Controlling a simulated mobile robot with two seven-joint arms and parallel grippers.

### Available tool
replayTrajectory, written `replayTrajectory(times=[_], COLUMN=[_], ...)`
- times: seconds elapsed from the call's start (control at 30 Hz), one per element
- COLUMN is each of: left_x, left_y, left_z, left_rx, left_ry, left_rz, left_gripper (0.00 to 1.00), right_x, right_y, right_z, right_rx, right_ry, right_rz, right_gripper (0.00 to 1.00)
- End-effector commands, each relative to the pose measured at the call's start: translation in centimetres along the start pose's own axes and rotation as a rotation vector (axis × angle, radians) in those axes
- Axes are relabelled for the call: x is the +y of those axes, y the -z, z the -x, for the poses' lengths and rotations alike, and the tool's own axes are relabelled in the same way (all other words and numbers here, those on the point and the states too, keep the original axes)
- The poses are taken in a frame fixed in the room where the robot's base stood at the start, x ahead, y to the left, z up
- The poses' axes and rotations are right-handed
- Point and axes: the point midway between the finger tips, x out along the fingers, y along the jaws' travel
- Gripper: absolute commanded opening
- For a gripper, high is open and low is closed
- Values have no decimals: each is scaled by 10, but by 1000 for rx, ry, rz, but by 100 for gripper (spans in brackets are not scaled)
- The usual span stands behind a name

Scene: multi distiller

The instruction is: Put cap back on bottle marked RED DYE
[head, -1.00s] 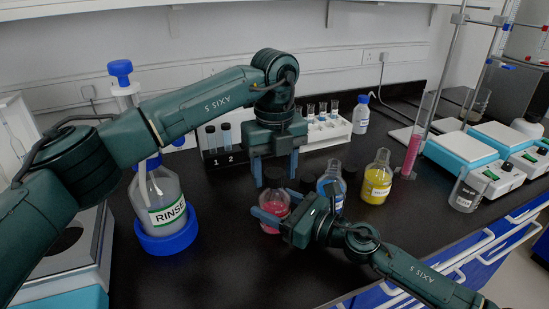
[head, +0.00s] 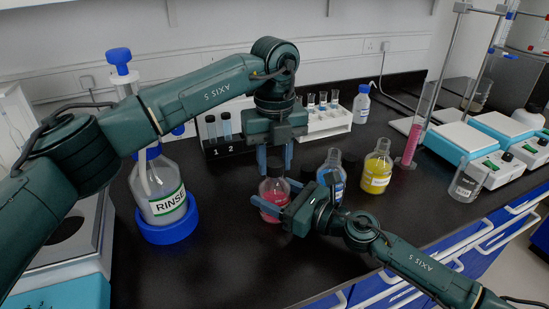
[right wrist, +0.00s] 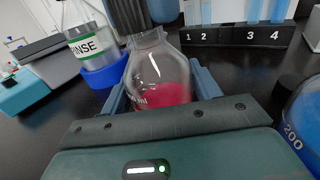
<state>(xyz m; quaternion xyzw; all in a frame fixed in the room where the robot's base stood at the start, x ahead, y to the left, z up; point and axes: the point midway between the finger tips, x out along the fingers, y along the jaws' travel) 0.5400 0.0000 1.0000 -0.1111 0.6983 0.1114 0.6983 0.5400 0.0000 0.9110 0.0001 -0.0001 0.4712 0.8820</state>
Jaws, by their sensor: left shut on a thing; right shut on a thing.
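The bottle with red liquid (head: 273,198) stands on the black bench, its neck bare. Its label cannot be read. My right gripper (head: 273,208) is shut around its body, with a finger on each side; the bottle (right wrist: 160,85) also shows between the fingers in the right wrist view. My left gripper (head: 275,170) points down over the bottle and is shut on a dark cap (head: 274,166). A dark shape just above the neck in the right wrist view is cut off by the top edge. Whether the cap touches the neck cannot be told.
Blue (head: 332,175) and yellow (head: 376,172) liquid bottles stand to the right, with dark caps on the bench nearby. The RINSE bottle (head: 160,190) stands left in a blue ring. Test-tube racks (head: 325,124) are behind. The front bench is clear.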

Motion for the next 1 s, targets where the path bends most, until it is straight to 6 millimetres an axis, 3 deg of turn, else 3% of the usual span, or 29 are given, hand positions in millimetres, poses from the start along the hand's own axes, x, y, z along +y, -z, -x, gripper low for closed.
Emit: replayTrajectory(times=[0.8,1.0], left_x=[0,0], left_y=[0,0], left_z=[0,-1], left_rx=[-2,-2], left_ry=[-1,0], left_rz=[-1759,-2060], left_gripper=[6,6], right_x=[1,1], right_y=[1,0], right_z=[0,0], right_rx=[1,1], right_ry=[-2,-1], right_rz=[0,0], right_gripper=[0,0])
